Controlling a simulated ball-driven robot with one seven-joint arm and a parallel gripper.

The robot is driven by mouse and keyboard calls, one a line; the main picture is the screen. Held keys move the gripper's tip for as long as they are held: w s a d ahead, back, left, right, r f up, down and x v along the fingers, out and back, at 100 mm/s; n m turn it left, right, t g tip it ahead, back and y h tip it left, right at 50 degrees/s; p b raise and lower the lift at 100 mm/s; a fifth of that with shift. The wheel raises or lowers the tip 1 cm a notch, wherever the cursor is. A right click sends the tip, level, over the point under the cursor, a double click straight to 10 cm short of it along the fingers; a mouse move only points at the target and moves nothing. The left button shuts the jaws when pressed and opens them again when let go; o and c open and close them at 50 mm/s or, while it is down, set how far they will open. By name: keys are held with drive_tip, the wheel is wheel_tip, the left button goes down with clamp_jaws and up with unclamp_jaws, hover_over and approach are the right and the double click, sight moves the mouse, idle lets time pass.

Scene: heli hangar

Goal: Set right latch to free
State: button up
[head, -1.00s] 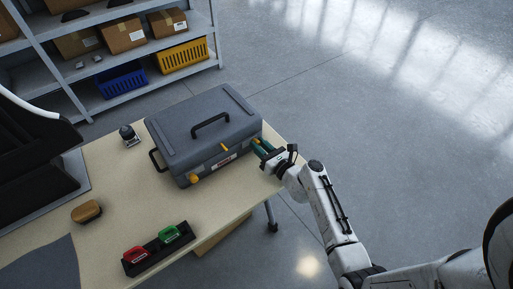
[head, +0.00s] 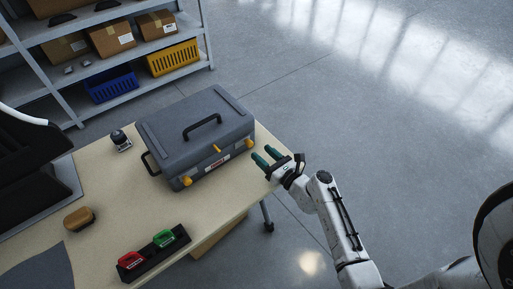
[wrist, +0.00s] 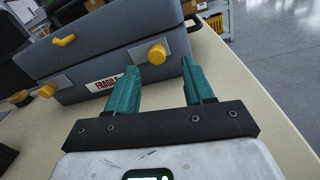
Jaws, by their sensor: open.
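A grey case (head: 165,140) with a dark handle stands closed on the table. Its front carries a yellow-knobbed right latch (head: 249,143), a left latch (head: 185,181) and a yellow piece (head: 217,149) between them near the lid seam. In the wrist view the right latch (wrist: 157,54) shows a round yellow knob on a grey plate, just beyond and between my fingertips. My gripper (head: 266,156) is open and empty, its teal fingers (wrist: 160,84) apart. It is just right of the right latch and not touching it in the head view.
The table (head: 110,195) also holds a dark tray (head: 152,258) with a red and a green item, a tan brush-like block (head: 79,218) and a small dark device (head: 121,140). Shelves (head: 75,103) stand behind. Open floor lies to the right.

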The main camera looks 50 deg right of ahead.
drive_tip(key=v, duration=0.5)
drive_tip(key=shift+s, duration=0.2)
idle(0.3)
drive_tip(key=a+n+y, duration=0.2)
drive_tip(key=a+n, duration=0.1)
drive_tip(key=w+a+n+g+y, duration=0.1)
drive_tip(key=a+n+y, duration=0.1)
drive_tip(key=a+n, duration=0.1)
drive_tip(key=a+n+y, duration=0.2)
drive_tip(key=a+n, duration=0.1)
drive_tip(key=n, duration=0.1)
drive_tip(key=shift+w, duration=0.3)
drive_tip(key=s+a+f+n+g+y, duration=0.1)
drive_tip(key=s+a+n+g+y, duration=0.1)
drive_tip(key=a+n+g, duration=0.3)
drive_tip(key=s+a+f+n+g+y, duration=0.15)
drive_tip(key=a+n, duration=0.25)
drive_tip(key=n, duration=0.4)
drive_tip(key=s+r+n+g+h, duration=0.2)
drive_tip(key=s+n+g, duration=0.2)
drive_tip(key=s+n, duration=0.2)
drive_tip(key=s+d+r+n+g+h, duration=0.1)
drive_tip(key=s+n+g, duration=0.4)
drive_tip(key=n, duration=0.6)
drive_tip(key=s+r+h, duration=0.1)
drive_tip(key=h, duration=0.1)
drive_tip(key=shift+s+d+r+h, duration=0.3)
drive_tip(key=shift+s+h, duration=0.05)
drive_tip(key=shift+s, duration=0.05)
